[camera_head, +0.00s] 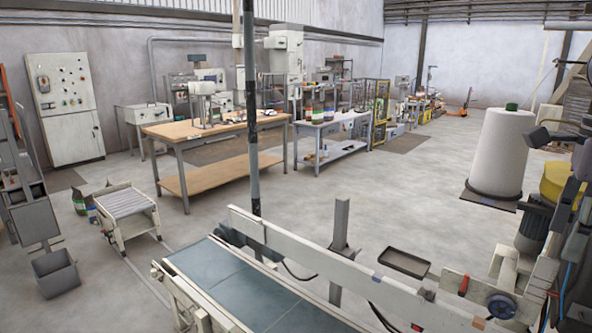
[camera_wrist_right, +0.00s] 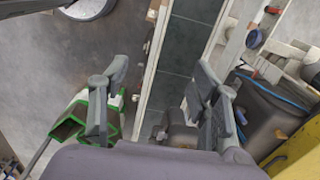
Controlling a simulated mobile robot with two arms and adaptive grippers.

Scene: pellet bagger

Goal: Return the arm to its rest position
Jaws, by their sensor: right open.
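My right gripper (camera_head: 541,125) shows at the right edge of the head view, in front of the machinery there and partly cut off. In the right wrist view my right gripper (camera_wrist_right: 160,82) has its two dark grey fingers wide apart with nothing between them. It hangs above the conveyor belt (camera_wrist_right: 183,65), whose dark panels show between and beyond the fingers. The same conveyor belt (camera_head: 240,285) runs along the bottom of the head view. My left gripper is in neither view.
A pale side rail (camera_head: 330,258) edges the belt. A dark tray (camera_head: 404,262) stands beyond it. A big white roll (camera_head: 500,155) stands at right. A wooden-topped workbench (camera_head: 215,125) is farther back. Open grey floor lies between. A green-edged object (camera_wrist_right: 75,120) shows below the left finger.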

